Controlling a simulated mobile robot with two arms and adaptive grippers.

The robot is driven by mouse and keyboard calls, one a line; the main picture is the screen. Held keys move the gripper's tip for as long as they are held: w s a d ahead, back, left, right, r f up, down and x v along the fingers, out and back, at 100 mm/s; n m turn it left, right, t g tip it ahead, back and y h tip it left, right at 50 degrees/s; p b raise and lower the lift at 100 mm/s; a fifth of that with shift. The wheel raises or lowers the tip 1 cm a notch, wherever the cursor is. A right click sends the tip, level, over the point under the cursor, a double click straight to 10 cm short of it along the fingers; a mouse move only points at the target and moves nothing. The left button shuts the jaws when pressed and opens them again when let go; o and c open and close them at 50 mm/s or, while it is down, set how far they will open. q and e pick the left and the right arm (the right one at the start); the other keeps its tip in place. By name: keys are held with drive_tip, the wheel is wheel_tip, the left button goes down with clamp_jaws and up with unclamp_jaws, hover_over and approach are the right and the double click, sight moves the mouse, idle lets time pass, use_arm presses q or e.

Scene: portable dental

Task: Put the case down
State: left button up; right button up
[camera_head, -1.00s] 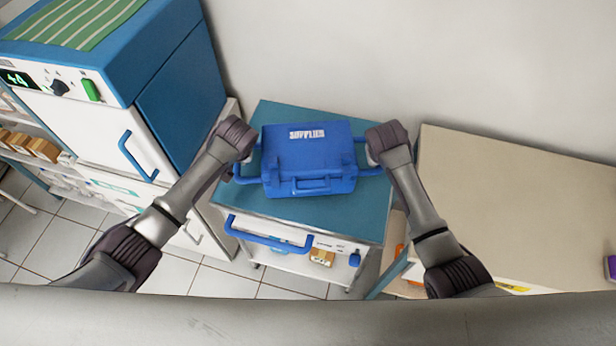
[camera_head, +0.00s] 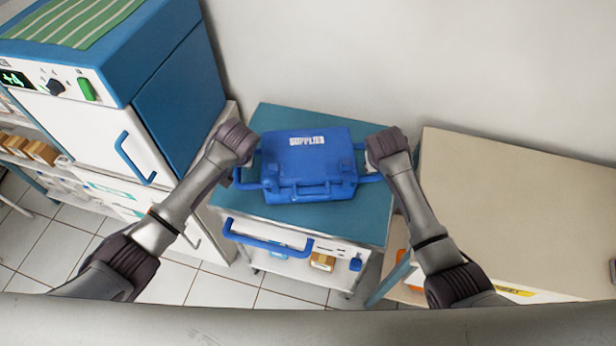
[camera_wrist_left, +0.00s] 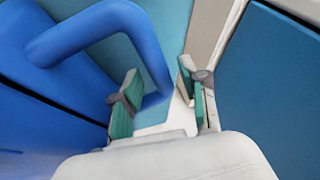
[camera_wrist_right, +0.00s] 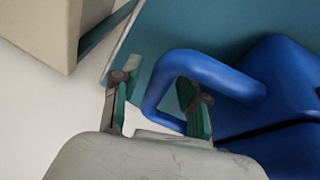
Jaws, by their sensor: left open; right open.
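The blue supplies case (camera_head: 308,165) is on the teal top of the cart (camera_head: 290,218), between my two grippers. It has a bar handle on each side. My left gripper (camera_head: 243,178) is open at the left handle; in the left wrist view the blue handle (camera_wrist_left: 150,60) passes by the green-padded fingers (camera_wrist_left: 160,100). My right gripper (camera_head: 370,165) is open at the right handle; in the right wrist view one end of the handle loop (camera_wrist_right: 165,85) lies between the open fingers (camera_wrist_right: 155,98). The finger tips are hidden in the head view.
A blue and white cabinet (camera_head: 180,95) stands close on the left. A beige counter (camera_head: 510,210) is at the right. The wall is behind the cart. The cart's blue push handle (camera_head: 265,240) sticks out in front.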

use_arm(q)
drive_tip(key=v, duration=1)
use_arm(e)
drive_tip(key=v, duration=1.2)
use_arm(q)
drive_tip(key=shift+s+f, duration=0.1)
drive_tip(key=shift+s, duration=0.1)
use_arm(e)
drive_tip(key=shift+s+f, duration=0.1)
drive_tip(key=shift+s, duration=0.05)
